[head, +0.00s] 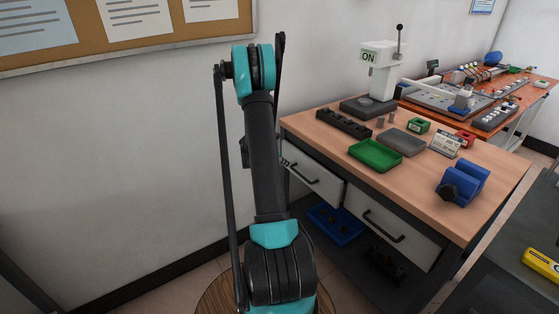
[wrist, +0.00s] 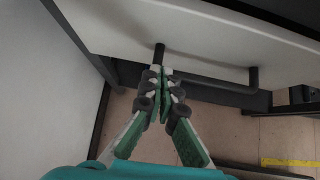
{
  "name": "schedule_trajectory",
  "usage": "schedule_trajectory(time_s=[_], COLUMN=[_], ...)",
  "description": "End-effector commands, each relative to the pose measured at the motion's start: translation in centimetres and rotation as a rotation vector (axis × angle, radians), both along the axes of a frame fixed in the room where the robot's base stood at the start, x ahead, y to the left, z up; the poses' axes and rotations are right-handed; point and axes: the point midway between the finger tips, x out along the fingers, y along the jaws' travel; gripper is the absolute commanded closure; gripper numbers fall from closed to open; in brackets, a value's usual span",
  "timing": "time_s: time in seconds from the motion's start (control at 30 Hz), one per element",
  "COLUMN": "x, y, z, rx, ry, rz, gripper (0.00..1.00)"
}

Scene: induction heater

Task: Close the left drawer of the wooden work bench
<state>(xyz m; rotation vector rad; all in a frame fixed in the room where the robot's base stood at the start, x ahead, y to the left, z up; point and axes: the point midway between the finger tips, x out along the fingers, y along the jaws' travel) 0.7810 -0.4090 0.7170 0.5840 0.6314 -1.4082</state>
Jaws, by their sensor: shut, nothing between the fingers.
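The wooden work bench (head: 440,192) stands at the right of the head view. Its left drawer (head: 325,189) has a white front with a black bar handle (head: 303,176); my arm partly covers its left side. I cannot tell exactly how far out this drawer stands. In the wrist view, a white drawer front (wrist: 215,38) fills the top, with its black handle (wrist: 215,84) below. My gripper (wrist: 161,76) is shut and empty, its fingertips close to the left end of the handle. Whether they touch is unclear.
The bench's right drawer (head: 392,240) is beside the left one. A lower shelf holds a blue tray (head: 336,223). A wall stands close on the left.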

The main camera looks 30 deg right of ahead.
Motion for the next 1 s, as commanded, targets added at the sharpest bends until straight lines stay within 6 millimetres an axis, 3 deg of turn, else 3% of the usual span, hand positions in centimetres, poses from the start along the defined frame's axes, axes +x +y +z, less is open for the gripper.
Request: schedule_trajectory(time_s=[0.23, 0.77, 1.0], x=[0.2, 0.3, 0.5], y=[-3.2, -4.0, -7.7], z=[0.2, 0.2, 0.2], rx=[-0.001, 0.0, 0.0], ry=[-0.001, 0.001, 0.0], rz=[-0.002, -0.001, -0.004], gripper=[1.0, 1.0, 1.0])
